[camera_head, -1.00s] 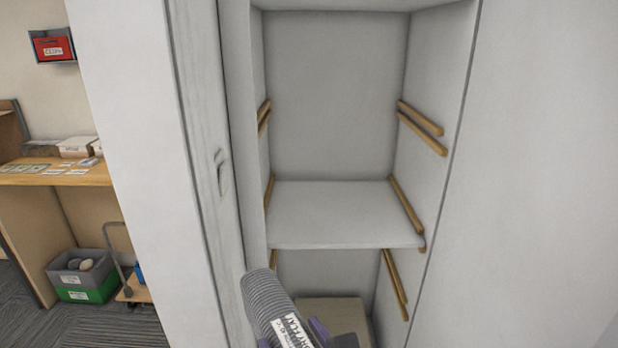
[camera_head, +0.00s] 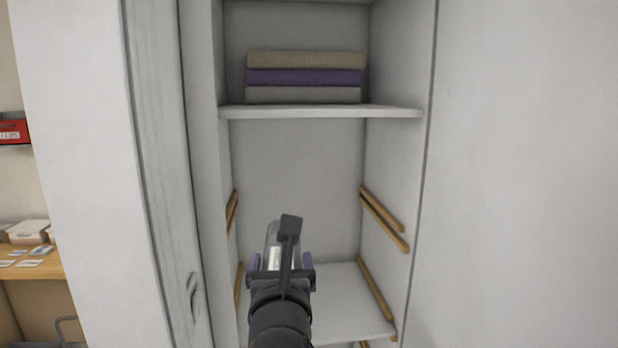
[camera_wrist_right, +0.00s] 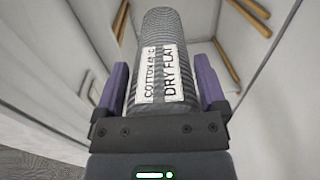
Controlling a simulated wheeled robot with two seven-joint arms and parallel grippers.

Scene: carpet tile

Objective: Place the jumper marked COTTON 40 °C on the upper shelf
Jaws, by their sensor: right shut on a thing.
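A rolled grey ribbed jumper (camera_head: 272,238) is held upright in my right gripper (camera_head: 281,262), partly hidden by the wrist. In the right wrist view, the jumper (camera_wrist_right: 160,35) stands between the purple fingers of the gripper (camera_wrist_right: 162,88). Its white labels read COTTON with a blurred temperature, and DRY FLAT. The upper shelf (camera_head: 395,112) bears a stack of folded cloths, beige, purple and grey (camera_head: 305,78). The gripper is in front of the cupboard, below the upper shelf and over the lower shelf (camera_head: 345,305) in the picture. My left gripper is out of view.
Wooden runners (camera_head: 383,220) line the cupboard's side walls. A pale door or panel with a handle (camera_head: 194,297) stands at the left. The upper shelf is bare at the right of the stack and along its front edge. A desk (camera_head: 40,265) is far left.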

